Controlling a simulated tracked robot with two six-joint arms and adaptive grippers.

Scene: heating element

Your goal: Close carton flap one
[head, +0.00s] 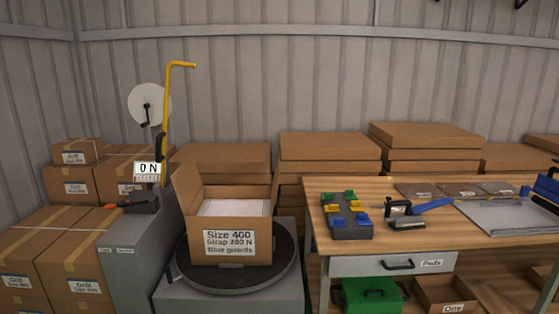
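An open carton (215,255) stands upright on a dark round turntable (285,268). Its front label (230,242) reads "Size 400, Strap 200 N, Blue guards". A flap (187,187) on its left side stands up and leans outward. The back panel or flap (236,192) also rises behind the opening. A pale, flat-topped content (233,208) shows inside. No flap lies over the opening. I cannot tell which flap is numbered one. Neither of my grippers shows in the head view.
A yellow-handled strap stand (165,115) with a white reel (149,105) and a "0 N" display rises behind left. A tool (140,204) lies on a grey cabinet (137,250). Stacked cartons (72,250) fill the left. A wooden workbench (390,240) with coloured blocks and tools stands right.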

